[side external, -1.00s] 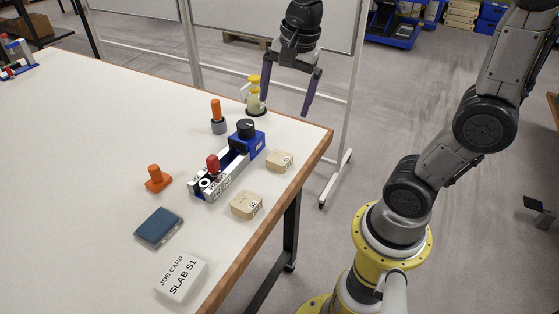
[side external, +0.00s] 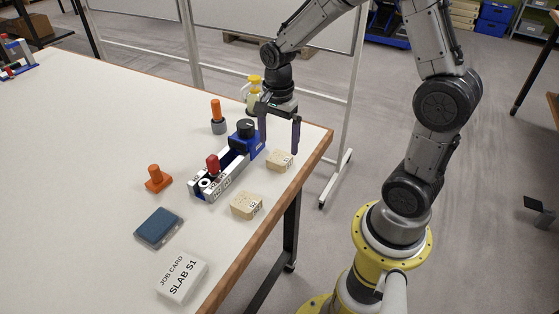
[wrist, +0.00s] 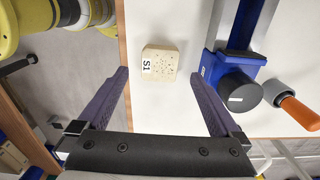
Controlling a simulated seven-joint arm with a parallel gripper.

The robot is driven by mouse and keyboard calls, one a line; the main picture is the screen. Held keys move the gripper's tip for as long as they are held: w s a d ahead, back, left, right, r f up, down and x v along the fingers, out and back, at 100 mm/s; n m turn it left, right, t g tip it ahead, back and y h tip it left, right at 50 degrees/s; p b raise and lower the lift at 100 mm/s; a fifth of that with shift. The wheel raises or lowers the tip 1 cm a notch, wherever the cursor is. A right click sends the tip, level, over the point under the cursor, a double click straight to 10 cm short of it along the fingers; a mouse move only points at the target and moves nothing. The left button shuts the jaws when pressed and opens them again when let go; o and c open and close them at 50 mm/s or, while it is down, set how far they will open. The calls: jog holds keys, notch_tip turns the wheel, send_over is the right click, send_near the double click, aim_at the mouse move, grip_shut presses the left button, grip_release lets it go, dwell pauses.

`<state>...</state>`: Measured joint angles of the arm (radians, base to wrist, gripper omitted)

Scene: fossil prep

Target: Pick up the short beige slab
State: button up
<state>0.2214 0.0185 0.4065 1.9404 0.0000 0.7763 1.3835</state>
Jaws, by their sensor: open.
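The short beige slab (side external: 279,161) lies flat on the table near its right edge, beside the blue end of the clamp fixture. In the wrist view this slab (wrist: 162,66) carries an S1 label and sits ahead of the fingertips, roughly centred between them. My gripper (side external: 279,149) is open and empty, pointing down above the slab; its spread purple fingers also show in the wrist view (wrist: 160,74). The gripper's exact height is hard to tell.
The blue and grey clamp fixture (side external: 230,165) with a black knob (side external: 245,129) stands close left of the slab. An orange-handled tool (side external: 217,113), yellow-topped bottle (side external: 253,97), orange piece (side external: 156,179), blue pad (side external: 158,228) and SLAB S1 job card (side external: 181,278) are nearby.

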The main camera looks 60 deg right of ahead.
aim_at(279, 157)
jog(key=shift+d+f, duration=0.15)
jog(key=shift+f, duration=1.2)
jog(key=shift+d+f, duration=0.15)
jog(key=shift+f, duration=1.15)
jog(key=c, duration=1.6)
